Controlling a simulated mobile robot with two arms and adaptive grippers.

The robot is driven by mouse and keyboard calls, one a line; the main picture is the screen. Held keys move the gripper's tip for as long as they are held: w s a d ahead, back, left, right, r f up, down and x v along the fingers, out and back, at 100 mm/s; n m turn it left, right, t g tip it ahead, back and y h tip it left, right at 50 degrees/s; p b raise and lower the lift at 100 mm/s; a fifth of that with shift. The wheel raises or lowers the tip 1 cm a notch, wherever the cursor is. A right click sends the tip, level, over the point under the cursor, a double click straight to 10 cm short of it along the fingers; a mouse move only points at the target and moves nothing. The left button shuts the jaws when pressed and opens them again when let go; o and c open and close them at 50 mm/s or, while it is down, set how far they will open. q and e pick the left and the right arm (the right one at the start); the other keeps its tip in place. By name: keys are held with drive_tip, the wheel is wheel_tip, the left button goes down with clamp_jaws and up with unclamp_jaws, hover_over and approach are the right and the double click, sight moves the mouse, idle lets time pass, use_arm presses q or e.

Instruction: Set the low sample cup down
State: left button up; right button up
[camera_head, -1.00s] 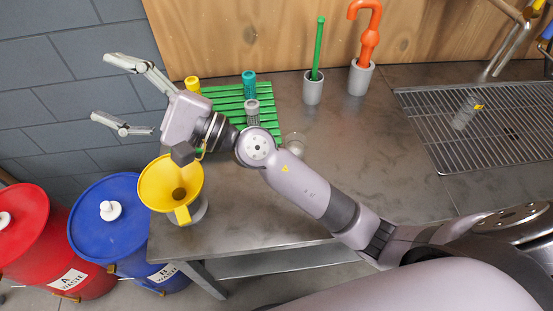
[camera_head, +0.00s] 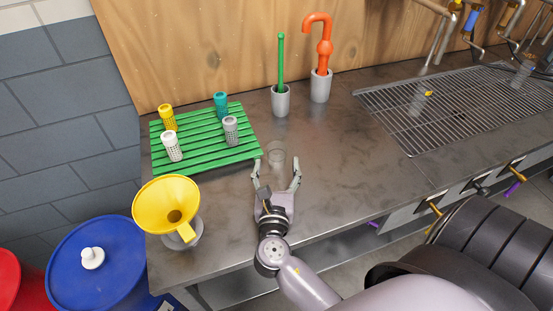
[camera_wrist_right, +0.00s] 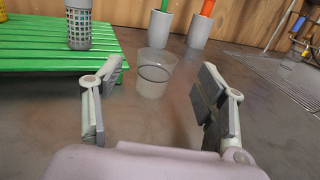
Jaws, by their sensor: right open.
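The low sample cup (camera_head: 277,152) is a clear, short glass standing upright on the dark counter, right of the green slatted rack. In the right wrist view the cup (camera_wrist_right: 154,70) stands ahead of my fingers, slightly left of centre. My right gripper (camera_head: 277,167) is open and empty, with its fingers spread and pointing at the cup. The cup is just past the fingertips, with no visible contact. In the wrist view the gripper (camera_wrist_right: 160,85) shows a finger on each side. My left gripper is not in view.
The green rack (camera_head: 203,150) holds several perforated tubes. A yellow funnel (camera_head: 165,203) sits near the counter's left front. Grey holders with a green rod (camera_head: 281,92) and an orange tool (camera_head: 320,62) stand behind. A wire grid (camera_head: 440,112) is right. Counter right of the cup is clear.

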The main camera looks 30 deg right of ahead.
sight(277, 157)
drive_tip(key=shift+w+d+f, duration=0.3)
drive_tip(key=shift+w+f, duration=0.2)
drive_tip(key=shift+w, duration=0.05)
drive_tip(key=p+x, duration=0.1)
drive_tip(key=x, duration=0.5)
drive_tip(key=shift+w+d, duration=0.1)
drive_tip(key=shift+c, duration=0.2)
drive_tip(key=c, duration=1)
drive_tip(key=shift+p, duration=0.3)
drive_tip(key=shift+c, duration=0.2)
